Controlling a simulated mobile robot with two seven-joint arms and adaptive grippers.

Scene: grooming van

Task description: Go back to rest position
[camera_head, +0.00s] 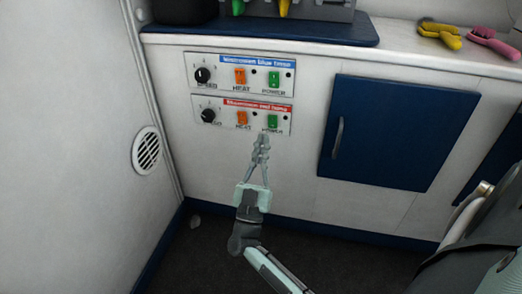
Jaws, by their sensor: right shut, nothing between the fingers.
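My right gripper (263,142) is shut and empty. Its fingertips point up in front of the lower control panel (285,115), just below and left of that panel's green power switch (272,121). I cannot tell whether the tips touch the panel. My right arm comes up from the bottom of the view. The upper control panel (218,74) has a black knob (202,75), an orange heat switch (240,76) and a green power switch (274,79). The lower panel also has a knob (208,115) and an orange switch (242,118). My left gripper is not in view.
A blue cabinet door (400,125) with a handle (338,138) is right of the panels. The counter (440,60) above holds yellow (440,33) and pink (493,43) brushes. A round vent (147,150) is on the left wall. The dark floor (360,265) looks mostly clear.

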